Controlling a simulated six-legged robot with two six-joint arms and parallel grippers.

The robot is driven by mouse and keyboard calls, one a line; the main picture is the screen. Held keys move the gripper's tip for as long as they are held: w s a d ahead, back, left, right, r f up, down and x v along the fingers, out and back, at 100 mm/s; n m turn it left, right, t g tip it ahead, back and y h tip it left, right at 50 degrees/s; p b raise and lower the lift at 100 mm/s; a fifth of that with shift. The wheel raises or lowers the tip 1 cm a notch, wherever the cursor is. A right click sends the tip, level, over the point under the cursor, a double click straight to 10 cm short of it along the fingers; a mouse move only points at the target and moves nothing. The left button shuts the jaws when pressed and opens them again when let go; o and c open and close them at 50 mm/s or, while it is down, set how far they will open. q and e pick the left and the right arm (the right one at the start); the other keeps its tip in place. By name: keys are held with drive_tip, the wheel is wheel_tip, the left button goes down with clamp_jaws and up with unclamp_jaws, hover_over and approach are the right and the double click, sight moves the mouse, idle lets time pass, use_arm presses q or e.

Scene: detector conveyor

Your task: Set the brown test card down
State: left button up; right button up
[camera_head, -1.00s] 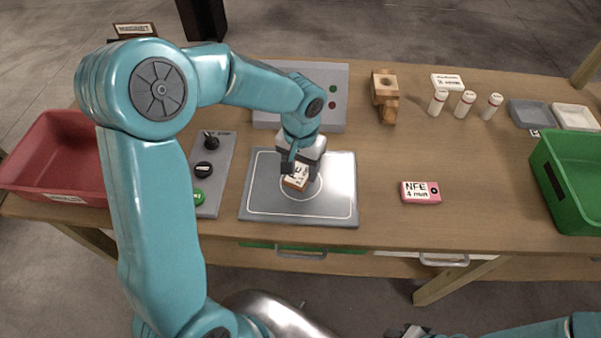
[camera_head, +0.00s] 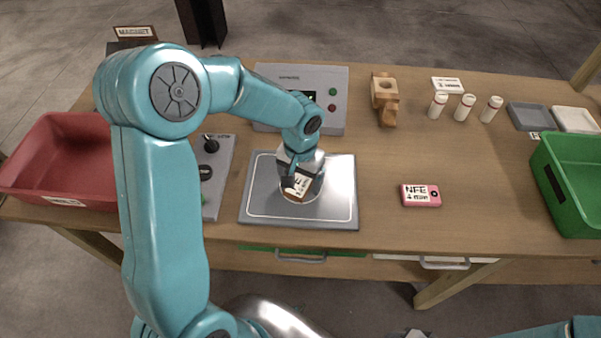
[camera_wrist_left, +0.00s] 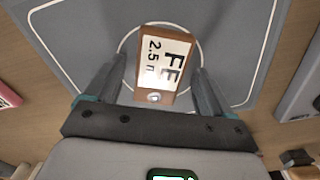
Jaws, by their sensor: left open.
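The brown test card (camera_head: 297,186), with a white label, lies inside the circle on the grey plate (camera_head: 335,212). In the left wrist view the card (camera_wrist_left: 163,62) shows its label with "FE 2.5" and a round metal spot at its near end. My left gripper (camera_head: 300,182) is low over the plate. In the left wrist view its fingers (camera_wrist_left: 158,85) are open, one on each side of the card, with gaps showing. A sliver that looks like my right gripper (camera_head: 416,333) shows at the bottom edge; its jaws cannot be made out.
A pink card (camera_head: 420,196) lies right of the plate. A grey box with buttons (camera_head: 335,85) stands behind it. A control panel (camera_head: 212,165) and red bin (camera_head: 60,155) are at left, a green bin (camera_head: 575,180) at right. White vials (camera_head: 464,107) and a wooden block (camera_head: 385,95) stand at the back.

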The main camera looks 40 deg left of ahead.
sight(301, 183)
use_arm(q)
wheel_tip(301, 183, up, 12)
drive_tip(key=shift+r, duration=0.15)
drive_tip(key=shift+w, duration=0.1)
idle(0.3)
idle(0.3)
